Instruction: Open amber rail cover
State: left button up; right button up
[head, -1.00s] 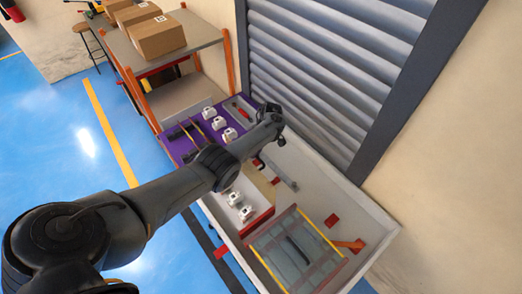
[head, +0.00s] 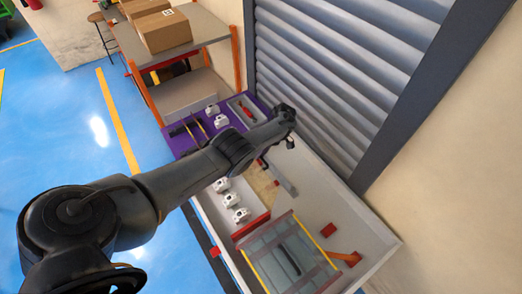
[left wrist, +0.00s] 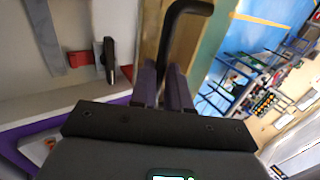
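The cover (head: 283,262) is a grey-green, see-through panel with yellow edge strips and a black bar handle (head: 290,258). It lies flat at the tray's near right end in the head view. My left arm reaches over the tray's middle, well away from that panel. In the left wrist view, the purple fingers of my left gripper (left wrist: 162,90) stand close together around a bent black bar (left wrist: 183,22). The bar runs down between the fingers. A tan strip (left wrist: 152,30) and a teal surface (left wrist: 208,45) lie behind it. The right gripper is out of view.
The white tray (head: 378,225) stands against a grey shutter (head: 330,70). A shelf with boxes (head: 165,30) stands behind.

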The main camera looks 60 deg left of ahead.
pick_arm(q)
jog(key=o, duration=0.3)
jog(key=shift+s+d+f, duration=0.2)
jog(key=shift+s, duration=0.05)
jog(key=shift+o, duration=0.2)
jog(key=b+v, duration=0.4)
jog(key=v, duration=0.7)
jog(key=shift+a, duration=0.15)
jog(key=shift+r, duration=0.15)
